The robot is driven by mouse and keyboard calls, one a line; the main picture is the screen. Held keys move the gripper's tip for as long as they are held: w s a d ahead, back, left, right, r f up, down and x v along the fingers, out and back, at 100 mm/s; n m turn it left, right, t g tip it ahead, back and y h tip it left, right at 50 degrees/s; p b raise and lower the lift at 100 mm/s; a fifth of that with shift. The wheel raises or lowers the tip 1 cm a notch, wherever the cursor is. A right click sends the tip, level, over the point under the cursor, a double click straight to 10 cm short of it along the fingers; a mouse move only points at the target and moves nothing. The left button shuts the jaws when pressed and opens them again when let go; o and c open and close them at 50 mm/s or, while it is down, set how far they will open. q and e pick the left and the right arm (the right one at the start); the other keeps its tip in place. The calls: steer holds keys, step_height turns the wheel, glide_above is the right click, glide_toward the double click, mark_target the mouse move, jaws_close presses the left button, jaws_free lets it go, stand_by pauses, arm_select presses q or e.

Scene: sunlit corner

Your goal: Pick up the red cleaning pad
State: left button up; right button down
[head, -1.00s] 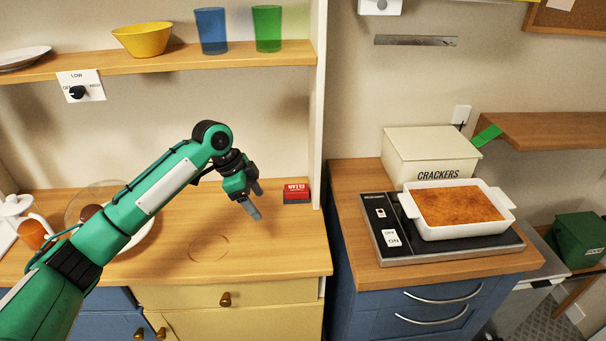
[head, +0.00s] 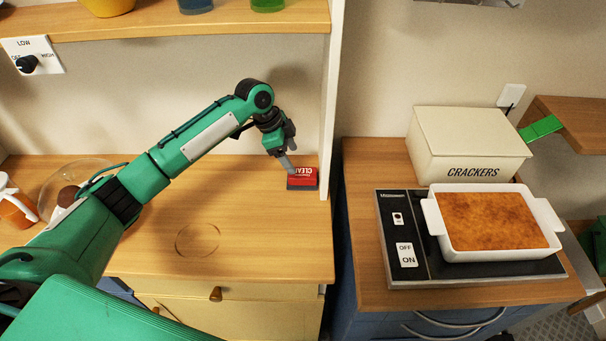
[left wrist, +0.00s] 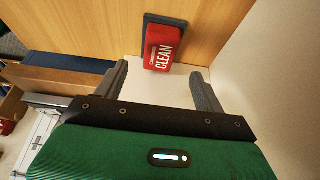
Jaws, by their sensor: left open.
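The red cleaning pad (head: 306,174) has a dark grey base and the word CLEAN on it. It lies on the wooden counter near the white upright panel. My left gripper (head: 289,161) is just above and beside the pad, partly overlapping it in the head view. In the left wrist view, the open fingers of the left gripper (left wrist: 161,82) point toward the pad (left wrist: 164,48). The pad shows beyond the fingertips, between the lines of the two fingers, with nothing held. My right gripper is not in view.
The white upright panel (head: 333,100) stands close to the right of the pad. The shelf (head: 250,24) hangs above the counter. A glass-covered plate and an orange-and-white jug (head: 15,208) are at left. A white baking dish (head: 490,248) and crackers box (head: 465,145) stand at right. The middle counter is clear.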

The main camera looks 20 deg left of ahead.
mark_target(301, 172)
arm_select(q)
steer(key=shift+w+d+f, duration=0.15)
steer(key=shift+d+f, duration=0.15)
steer(key=shift+f, duration=0.65)
steer(key=shift+d+f, duration=0.15)
steer(key=shift+d+f+p, duration=0.2)
steer(key=shift+f+p, duration=0.15)
steer(key=shift+p, duration=0.1)
steer(key=p+x, duration=0.1)
steer(key=x, duration=0.2)
steer(key=shift+d+f, duration=0.1)
steer(key=shift+f, duration=0.2)
steer(key=shift+d+f, duration=0.1)
steer(key=shift+f, duration=0.2)
steer(key=c, duration=1.1)
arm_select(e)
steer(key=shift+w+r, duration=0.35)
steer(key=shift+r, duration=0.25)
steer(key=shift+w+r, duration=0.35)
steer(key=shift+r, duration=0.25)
